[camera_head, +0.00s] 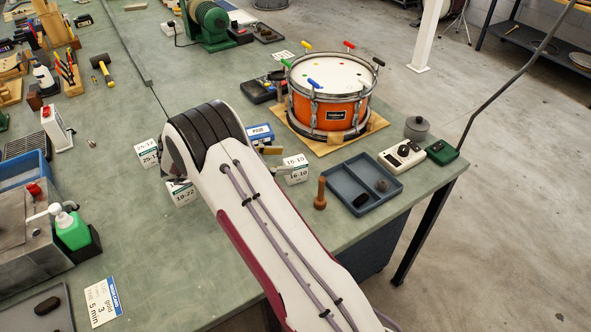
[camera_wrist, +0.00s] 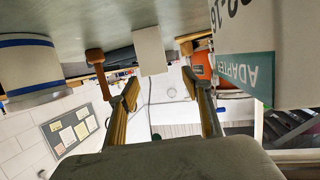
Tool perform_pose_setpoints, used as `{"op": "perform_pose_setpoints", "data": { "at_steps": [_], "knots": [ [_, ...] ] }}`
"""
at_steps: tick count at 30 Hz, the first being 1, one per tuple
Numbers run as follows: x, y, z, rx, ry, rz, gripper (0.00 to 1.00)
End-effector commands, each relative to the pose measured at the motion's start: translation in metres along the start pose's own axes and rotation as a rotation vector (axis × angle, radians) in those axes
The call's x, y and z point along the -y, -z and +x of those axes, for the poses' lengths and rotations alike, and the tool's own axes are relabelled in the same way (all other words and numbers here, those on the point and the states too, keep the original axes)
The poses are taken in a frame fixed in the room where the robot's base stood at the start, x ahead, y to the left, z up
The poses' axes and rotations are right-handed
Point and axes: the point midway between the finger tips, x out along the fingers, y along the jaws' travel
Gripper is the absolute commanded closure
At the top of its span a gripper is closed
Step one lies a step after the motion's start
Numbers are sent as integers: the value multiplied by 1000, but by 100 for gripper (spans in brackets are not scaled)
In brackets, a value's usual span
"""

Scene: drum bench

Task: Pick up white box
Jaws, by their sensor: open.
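Several small white boxes with printed numbers are on the green bench in the head view: one at the left (camera_head: 148,153), one just left of my arm (camera_head: 181,193), partly hidden by it, and one to its right (camera_head: 296,169). The pictures do not show which one is meant. In the wrist view, which looks upside down, a plain white box (camera_wrist: 150,50) is ahead, beyond the fingertips. A large white box lettered ADAPTER (camera_wrist: 265,35) is close at the right. My gripper (camera_wrist: 160,82) is open and empty, its fingers apart. My arm hides it in the head view.
An orange drum (camera_head: 328,105) stands on a wooden board. A wooden peg (camera_head: 320,193) and grey tray (camera_head: 362,183) are right of my arm; the peg also shows in the wrist view (camera_wrist: 96,60). A blue-striped white object (camera_wrist: 30,70) is at the wrist view's left.

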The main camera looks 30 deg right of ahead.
Motion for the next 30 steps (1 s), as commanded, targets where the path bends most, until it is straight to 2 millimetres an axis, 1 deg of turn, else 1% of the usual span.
{"op": "perform_pose_setpoints", "data": {
  "at_steps": [8, 11, 17, 21, 25, 30],
  "knots": [
    [-1, 0, 3, 0, 0, 0, 51],
    [-2, -1, 9, 0, -1, 1, 51],
    [-7, -2, 31, 0, -2, 0, 51],
    [-7, -2, 45, -1, -1, 1, 51],
    [-7, -2, 51, 0, 1, 1, 51],
    [-7, -2, 52, 0, 1, 1, 51]
  ]
}}
